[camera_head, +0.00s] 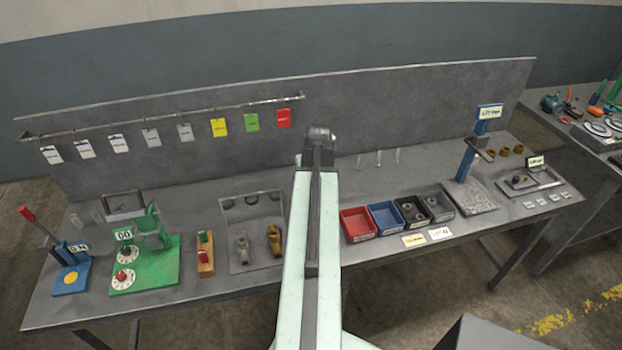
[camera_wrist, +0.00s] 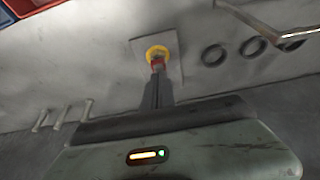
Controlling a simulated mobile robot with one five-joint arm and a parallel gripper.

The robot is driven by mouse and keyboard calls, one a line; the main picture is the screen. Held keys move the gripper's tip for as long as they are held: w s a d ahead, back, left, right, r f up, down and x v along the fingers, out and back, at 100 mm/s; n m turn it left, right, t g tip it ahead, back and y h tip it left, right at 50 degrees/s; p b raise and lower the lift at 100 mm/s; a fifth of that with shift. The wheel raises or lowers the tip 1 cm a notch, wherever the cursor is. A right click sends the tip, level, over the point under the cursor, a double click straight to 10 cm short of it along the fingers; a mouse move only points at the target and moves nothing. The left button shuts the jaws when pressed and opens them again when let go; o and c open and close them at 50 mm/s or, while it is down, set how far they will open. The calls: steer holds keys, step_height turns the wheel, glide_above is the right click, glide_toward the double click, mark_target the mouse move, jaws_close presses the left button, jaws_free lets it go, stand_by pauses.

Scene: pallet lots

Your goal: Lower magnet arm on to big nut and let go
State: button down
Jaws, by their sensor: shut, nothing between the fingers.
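The blue post (camera_head: 474,149) with a sign on top stands at the right of the bench. A short dark arm (camera_head: 482,149) that looks like the magnet arm sticks out from it, raised above a speckled grey plate (camera_head: 471,198). Brown nut-like pieces (camera_head: 504,152) sit in a row right of the post; I cannot tell which is the big nut. My gripper (camera_wrist: 158,68) is shut and empty, its tips over or touching a red-and-yellow round piece (camera_wrist: 157,52) on a square plate, well left of the post. My arm hides it in the head view.
Red (camera_head: 359,224) and blue (camera_head: 385,216) bins and dark bins (camera_head: 412,211) stand between my arm and the post. Small upright pegs (camera_head: 378,158) stand behind them. Hanging cards (camera_head: 220,127) line the back panel.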

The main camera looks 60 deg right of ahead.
steer(key=shift+s+a, duration=0.55)
steer(key=shift+a, duration=0.05)
stand_by(0.3)
steer(key=d+p+v, duration=0.1)
steer(key=p+v, duration=0.9)
steer(key=shift+w+r, duration=0.3)
steer(key=shift+w, duration=0.1)
